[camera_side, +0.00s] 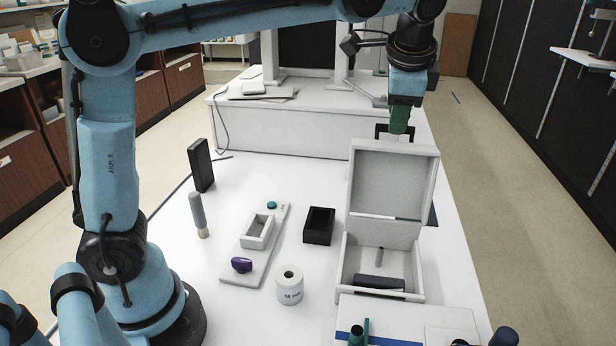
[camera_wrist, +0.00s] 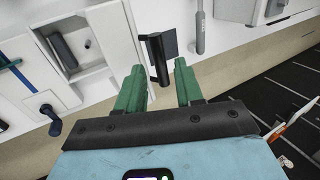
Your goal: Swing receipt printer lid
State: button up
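The receipt printer (camera_side: 384,268) is a white box at the right of the table, with a small grey peg and a dark roller (camera_side: 380,283) inside. Its lid (camera_side: 391,180) stands up, roughly upright, at the back of the box. A black handle (camera_side: 381,130) shows at the lid's top edge, and it also shows in the wrist view (camera_wrist: 157,58). My gripper (camera_side: 398,124) has green fingers and is at the lid's top, partly hidden behind it. In the wrist view my gripper (camera_wrist: 159,69) is open, with the handle just beyond the gap between its fingertips. Contact cannot be told.
A raised white counter (camera_side: 310,128) lies behind.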

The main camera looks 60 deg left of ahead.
aim_at(396, 151)
jog(key=x, duration=0.2)
jog(key=shift+w+a+f, duration=0.1)
jog(key=shift+a+f, duration=0.05)
jog(key=shift+f, duration=0.3)
jog(key=shift+c, duration=1.4)
grip_shut()
jog(key=shift+s+d+r, duration=0.25)
jog(key=shift+s+d, duration=0.7)
jog(key=shift+d, duration=0.1)
jog(key=shift+w+a, duration=0.1)
jog(key=shift+s+d+r, duration=0.15)
jog(key=shift+s+d, duration=1.35)
jog(key=s+d, duration=0.1)
jog(key=s+d+f, duration=0.1)
jog(key=shift+s+d, duration=0.35)
jog(key=shift+s, duration=0.05)
jog(key=shift+d, duration=0.1)
